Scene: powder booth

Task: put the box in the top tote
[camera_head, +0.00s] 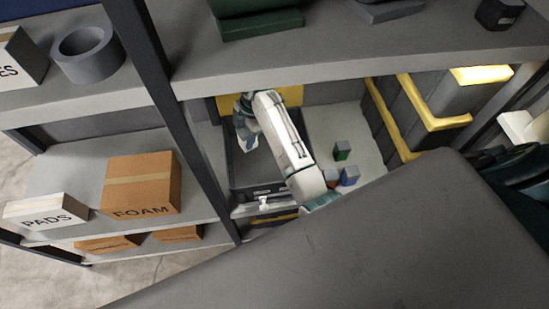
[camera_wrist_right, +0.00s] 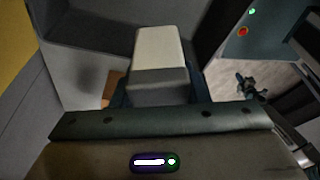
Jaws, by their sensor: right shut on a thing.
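My right gripper (camera_head: 246,138) reaches into the rack bay, above a dark grey open tote (camera_head: 277,187). In the right wrist view it is shut on a box (camera_wrist_right: 160,48) with a pale face and a grey end. The box sticks out beyond the fingers. In the head view, the gripper and arm make the held box hard to pick out. Grey walls (camera_wrist_right: 85,28) stand around the box in the wrist view; whether it touches them I cannot tell. My left gripper is not in view.
A green block (camera_head: 342,151) and a blue block (camera_head: 350,177) lie right of my arm on a pale surface. A dark rack post (camera_head: 180,115) stands left of the tote. A shelf (camera_head: 350,62) spans above. A FOAM carton (camera_head: 142,184) sits on the left shelf.

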